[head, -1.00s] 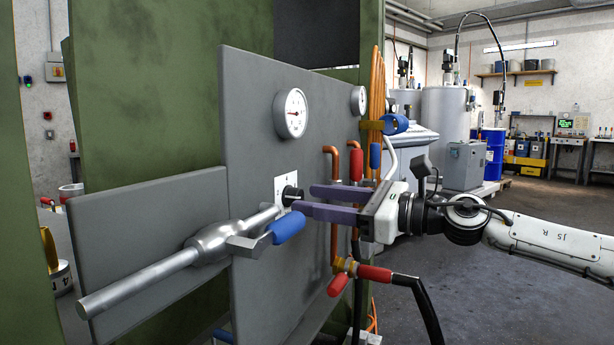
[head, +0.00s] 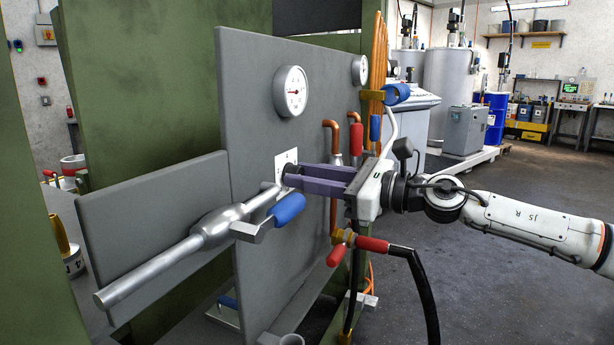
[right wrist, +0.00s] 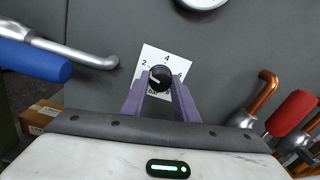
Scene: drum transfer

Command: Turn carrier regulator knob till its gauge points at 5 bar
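The black regulator knob (right wrist: 160,78) sits on a white plate (right wrist: 149,62) marked with numbers, of which 2 and 4 are readable. Its light pointer mark aims up and left. My right gripper (head: 294,174) has its purple fingers on either side of the knob, and they look closed against it in the right wrist view (right wrist: 160,80). In the head view the fingers largely hide the knob. A round white gauge (head: 291,91) is above the knob on the grey panel; its needle is too small to read exactly. My left gripper is not in view.
A steel pipe with a blue-handled valve (head: 288,209) lies left of and below my fingers. Copper pipes with a red handle (head: 356,138) stand to the right. A red-handled valve with a black hose (head: 372,244) is below. A second gauge (head: 360,69) is farther right.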

